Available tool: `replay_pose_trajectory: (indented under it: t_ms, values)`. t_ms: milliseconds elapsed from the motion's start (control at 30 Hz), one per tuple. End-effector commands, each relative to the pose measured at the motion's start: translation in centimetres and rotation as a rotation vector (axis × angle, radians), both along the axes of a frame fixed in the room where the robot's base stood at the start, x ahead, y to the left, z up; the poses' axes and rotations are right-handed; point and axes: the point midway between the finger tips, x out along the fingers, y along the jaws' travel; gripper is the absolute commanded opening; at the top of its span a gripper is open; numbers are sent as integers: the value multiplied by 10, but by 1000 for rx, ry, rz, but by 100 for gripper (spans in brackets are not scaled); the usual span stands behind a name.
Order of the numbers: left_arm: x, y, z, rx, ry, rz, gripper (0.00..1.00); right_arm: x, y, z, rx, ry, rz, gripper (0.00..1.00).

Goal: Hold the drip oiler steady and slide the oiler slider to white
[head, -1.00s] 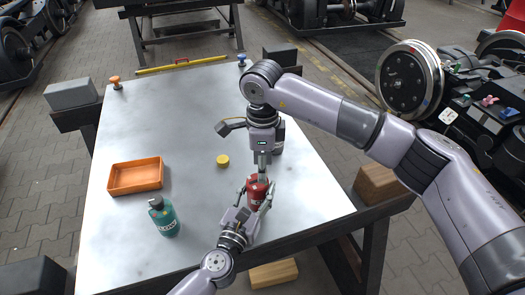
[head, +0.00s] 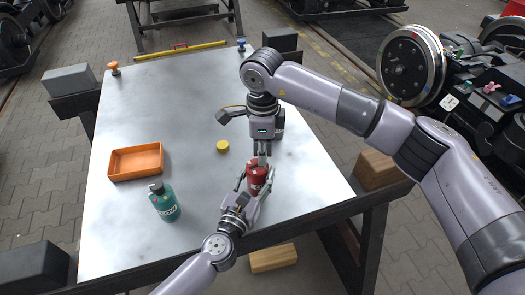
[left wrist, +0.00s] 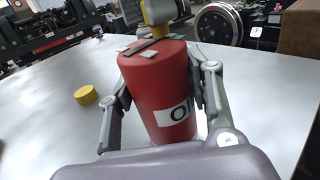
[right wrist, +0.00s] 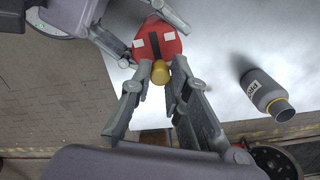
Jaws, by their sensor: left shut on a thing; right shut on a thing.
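The drip oiler is a red can (head: 257,174) with a white label, upright near the table's front right edge. My left gripper (head: 250,190) is shut around its body from the front; the left wrist view shows a finger on each side of the red can (left wrist: 163,95). The right wrist view shows the can's red top (right wrist: 155,30) with a dark slot and two pale marks. A brass-coloured knob, seemingly the oiler slider (right wrist: 160,72), sits at the slot's near end. My right gripper (right wrist: 158,85) comes from above, shut on this knob. The slider's exact setting is unclear.
A green bottle (head: 164,204), an orange tray (head: 120,165) and a yellow cap (head: 223,146) stand left of the oiler. A grey bottle (right wrist: 262,92) stands close by, partly hidden behind my right arm in the head view.

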Motion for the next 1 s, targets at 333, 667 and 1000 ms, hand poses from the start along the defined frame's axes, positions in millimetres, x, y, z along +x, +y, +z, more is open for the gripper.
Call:
replay_pose_trajectory:
  t_ms: [333, 667, 1000]
  values:
    - [0, 0, 0, 0, 1, 0, 15, 1, 0, 0, 0, -2, -1, 0]
    - [0, 0, 0, 1, 1, -1, 15, -2, 6, 1, 1, -2, 1, 0]
    - [-1, -1, 0, 1, 1, -3, 15, -6, 16, 1, 2, -1, 1, 0]
